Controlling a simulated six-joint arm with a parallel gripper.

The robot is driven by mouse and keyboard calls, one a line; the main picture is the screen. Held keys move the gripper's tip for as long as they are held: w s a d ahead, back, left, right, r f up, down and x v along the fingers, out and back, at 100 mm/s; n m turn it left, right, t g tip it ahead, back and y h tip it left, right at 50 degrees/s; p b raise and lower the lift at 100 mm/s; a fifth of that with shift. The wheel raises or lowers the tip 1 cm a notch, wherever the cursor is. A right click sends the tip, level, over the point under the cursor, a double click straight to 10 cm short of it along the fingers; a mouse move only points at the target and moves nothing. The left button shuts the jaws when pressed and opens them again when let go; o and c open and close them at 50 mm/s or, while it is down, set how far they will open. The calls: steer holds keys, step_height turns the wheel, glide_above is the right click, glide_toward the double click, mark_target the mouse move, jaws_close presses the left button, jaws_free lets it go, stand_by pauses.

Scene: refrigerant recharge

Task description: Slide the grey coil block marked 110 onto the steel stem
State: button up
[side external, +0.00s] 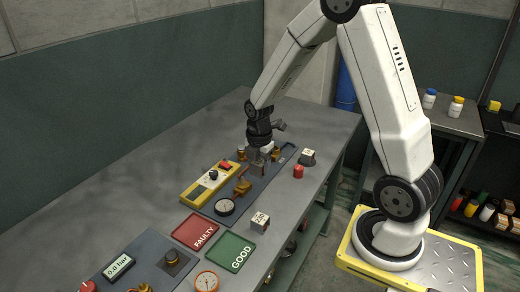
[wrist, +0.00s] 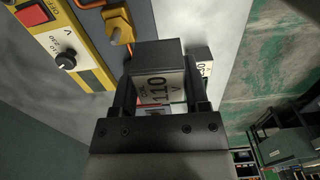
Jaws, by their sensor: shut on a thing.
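My gripper (side external: 260,160) is at the far part of the bench, above the dark blue-grey panel with brass fittings. In the wrist view its two fingers are shut on the grey coil block (wrist: 158,52), whose white label reads 110 V and faces the camera. In the side view the held block is small and hard to tell from the fingers. The steel stem cannot be made out in either view, so I cannot tell whether the block touches it. A brass fitting (side external: 242,187) with copper pipe stands on the panel near the gripper.
Other labelled blocks stand at the right (side external: 307,157) and nearer the front (side external: 260,222). A red cap (side external: 298,172), a red FAULTY tray (side external: 195,231) and a green GOOD tray (side external: 230,252) are also on the bench.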

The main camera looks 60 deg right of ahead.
steer(key=w, duration=0.4)
steer(key=w+r, duration=0.1)
steer(key=w, duration=0.1)
steer(key=shift+f, duration=0.1)
steer(key=shift+f, duration=2.05)
steer(key=shift+f, duration=1.9)
stand_by(0.5)
steer(key=o, duration=1.3)
steer(key=shift+o, duration=0.2)
steer(key=shift+r, duration=0.1)
steer(key=shift+r, duration=3.4)
